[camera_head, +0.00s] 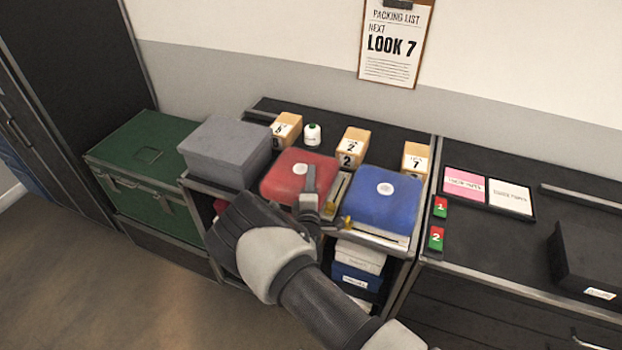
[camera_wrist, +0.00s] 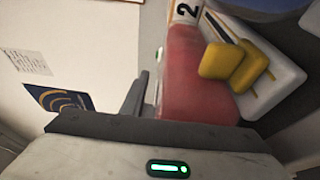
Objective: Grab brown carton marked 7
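The brown carton marked 7 (camera_head: 414,167) stands at the back right of the dark shelf unit, behind the blue box (camera_head: 380,202). Its front lower part is partly hidden by that box. My gripper (camera_head: 328,203) is at the front of the unit, over the red box's front edge, left of and well short of the carton. A grey finger shows against the red box, but how far the fingers are apart is unclear. No carton is seen between them. In the wrist view the carton marked 7 does not show; the red box (camera_wrist: 192,85) does.
A brown carton marked 2 (camera_head: 353,143), another carton (camera_head: 286,127) and a white bottle (camera_head: 312,134) stand along the back. A grey box (camera_head: 225,150) is at left. The red box (camera_head: 288,178) and blue box obstruct the front. Pink and white cards lie right.

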